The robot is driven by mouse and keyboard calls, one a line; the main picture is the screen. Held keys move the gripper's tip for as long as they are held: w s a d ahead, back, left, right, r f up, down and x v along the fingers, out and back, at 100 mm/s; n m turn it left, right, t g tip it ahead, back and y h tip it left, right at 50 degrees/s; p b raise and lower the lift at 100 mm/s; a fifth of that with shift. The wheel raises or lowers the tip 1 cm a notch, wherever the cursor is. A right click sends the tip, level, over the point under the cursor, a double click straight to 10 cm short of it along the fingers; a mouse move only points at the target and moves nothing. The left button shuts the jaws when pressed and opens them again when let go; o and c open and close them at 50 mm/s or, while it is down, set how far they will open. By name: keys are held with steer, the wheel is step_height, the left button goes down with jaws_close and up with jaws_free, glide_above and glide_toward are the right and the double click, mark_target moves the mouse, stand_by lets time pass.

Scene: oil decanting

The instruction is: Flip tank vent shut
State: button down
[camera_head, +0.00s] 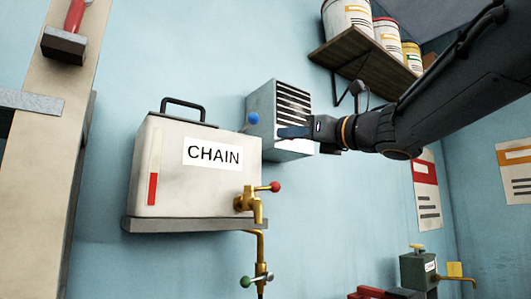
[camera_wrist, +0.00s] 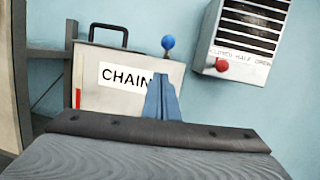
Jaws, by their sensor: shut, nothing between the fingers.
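The white tank (camera_head: 195,195) labelled CHAIN stands on a wall shelf, left of centre in the head view. It also shows in the wrist view (camera_wrist: 90,95), partly hidden by my gripper. A blue ball knob (camera_head: 253,118), apparently the vent's, is at the tank's top right. In the wrist view the blue knob (camera_wrist: 168,43) sits upright on a short stem above the tank's top edge. My gripper (camera_head: 282,132) is right of the knob in the head view, its blue fingers shut and empty. In the wrist view the fingertips (camera_wrist: 164,76) appear just below the knob; contact is not visible.
A grey louvred box (camera_head: 278,105) is on the wall behind my gripper; a red knob (camera_wrist: 222,64) shows on it. A brass tap (camera_head: 250,202) with a red knob juts from the tank. A shelf with tins (camera_head: 348,18) is above right.

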steer(key=d+f+t+b, duration=0.1)
steer(key=f, duration=0.1)
steer(key=p, duration=0.6)
glide_toward(247, 124)
steer(key=w+f, duration=0.1)
steer(key=shift+w+a+r+p, duration=0.45)
steer(key=shift+w+a+r, duration=0.1)
steer(key=shift+a+r, duration=0.15)
